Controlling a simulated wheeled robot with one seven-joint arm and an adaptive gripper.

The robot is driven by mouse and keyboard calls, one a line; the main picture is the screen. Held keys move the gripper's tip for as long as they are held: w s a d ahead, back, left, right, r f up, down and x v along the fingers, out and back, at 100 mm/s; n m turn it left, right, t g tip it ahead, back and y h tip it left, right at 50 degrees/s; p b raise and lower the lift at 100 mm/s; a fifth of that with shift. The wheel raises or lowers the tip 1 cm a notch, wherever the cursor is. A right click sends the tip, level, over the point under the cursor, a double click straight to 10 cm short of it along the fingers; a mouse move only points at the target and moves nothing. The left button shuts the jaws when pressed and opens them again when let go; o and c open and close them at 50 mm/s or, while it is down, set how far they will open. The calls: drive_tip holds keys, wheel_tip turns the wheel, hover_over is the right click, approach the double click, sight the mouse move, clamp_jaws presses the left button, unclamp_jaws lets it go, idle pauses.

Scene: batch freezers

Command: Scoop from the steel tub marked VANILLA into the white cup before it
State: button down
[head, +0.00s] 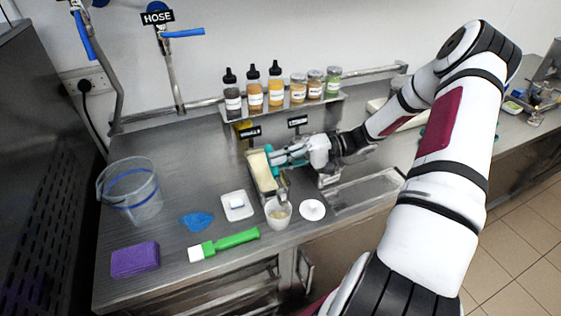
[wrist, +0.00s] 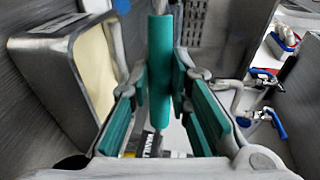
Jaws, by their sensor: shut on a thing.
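The steel tub (head: 252,178) with smooth pale cream contents stands mid-counter; the wrist view shows its rim and contents at the left (wrist: 62,50). A small black label on the yellow holder behind it (head: 250,132) is too small to read here; a partly hidden label in the wrist view (wrist: 152,144) seems to begin VANILL. The white cup (head: 278,214) stands upright in front of the tub. My gripper (head: 277,158) is at the tub's right side, its teal pads shut on a teal handle (wrist: 160,70), probably a scoop's. The tool's working end is not clearly visible.
A white round lid (head: 312,210) lies right of the cup. A white dish (head: 238,206), blue cloth (head: 197,221), green-handled brush (head: 232,240), purple sponge (head: 135,260) and clear bucket (head: 130,192) lie to the left. Bottles and jars (head: 276,88) line the shelf behind.

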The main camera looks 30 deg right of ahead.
drive_tip(key=h, duration=0.1)
drive_tip(key=w+g+h, duration=0.1)
drive_tip(key=h, duration=0.3)
drive_tip(key=shift+w+a+n+g+p, duration=0.3)
drive_tip(key=shift+w+a+g+p, duration=0.05)
drive_tip(key=shift+w+a+g, duration=0.05)
drive_tip(key=h, duration=0.1)
drive_tip(key=g+h, duration=0.1)
drive_tip(key=h, duration=0.1)
drive_tip(key=a+h+b, duration=0.1)
drive_tip(key=shift+w+r+h, duration=0.3)
drive_tip(key=shift+h, duration=0.1)
drive_tip(key=shift+w+a+r+n+g+h, duration=0.1)
drive_tip(key=shift+a+r+g+h, duration=0.3)
drive_tip(key=shift+h, duration=0.5)
drive_tip(key=shift+s+a+r+n+g+h, duration=0.1)
drive_tip(key=shift+r+g+h, duration=0.15)
drive_tip(key=shift+r+h, duration=0.5)
drive_tip(key=shift+w+a+r+n+g+h, duration=0.1)
drive_tip(key=shift+a+r+g+h, duration=0.2)
drive_tip(key=shift+h, duration=0.75)
